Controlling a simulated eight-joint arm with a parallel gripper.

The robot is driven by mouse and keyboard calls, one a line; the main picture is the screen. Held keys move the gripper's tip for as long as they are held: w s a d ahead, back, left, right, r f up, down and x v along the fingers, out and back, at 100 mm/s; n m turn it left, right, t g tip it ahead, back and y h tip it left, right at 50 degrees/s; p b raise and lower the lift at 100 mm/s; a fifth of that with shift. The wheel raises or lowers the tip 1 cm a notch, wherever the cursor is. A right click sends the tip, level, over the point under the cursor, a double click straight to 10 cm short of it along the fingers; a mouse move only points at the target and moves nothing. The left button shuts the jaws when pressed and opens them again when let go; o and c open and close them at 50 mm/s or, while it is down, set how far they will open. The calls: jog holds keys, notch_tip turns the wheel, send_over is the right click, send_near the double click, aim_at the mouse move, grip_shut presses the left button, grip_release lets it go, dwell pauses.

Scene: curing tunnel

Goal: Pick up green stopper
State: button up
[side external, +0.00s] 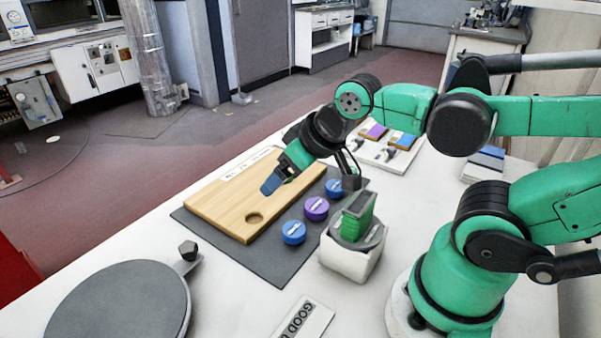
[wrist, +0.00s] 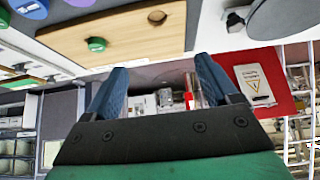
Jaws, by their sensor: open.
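The green stopper (wrist: 97,44) is a small round disc in the wrist view, at the upper left on the wooden board (wrist: 140,35). In the side view I cannot make it out clearly; my gripper covers that part of the board (side external: 210,198). My gripper (side external: 270,185) hangs over the far part of the board, its blue fingers tilted down. In the wrist view my gripper (wrist: 160,70) is open, with nothing between the fingers. The stopper lies beyond the left fingertip in that view, apart from it.
A blue stopper (side external: 294,232), a purple stopper (side external: 316,208) and another blue one (side external: 335,187) stand on the grey mat (side external: 274,272) beside the board. A white fixture with a green block (side external: 357,218) is close by. A grey round plate (side external: 120,305) lies at front left.

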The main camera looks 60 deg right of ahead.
jog(key=w+d+f+g, duration=0.2)
jog(key=w+d, duration=0.1)
jog(key=d, duration=0.1)
jog(key=w+d+f+m+g, duration=0.1)
jog(key=w+d+f+g, duration=0.1)
jog(key=w+d, duration=0.2)
jog(key=w+d+f+m+g, duration=0.1)
jog(key=w+d+g, duration=0.2)
jog(key=d, duration=0.2)
jog(key=shift+w+f, duration=0.4)
jog(key=shift+d+f, duration=0.1)
jog(key=shift+f, duration=2.95)
jog(key=shift+w, duration=0.1)
grip_shut()
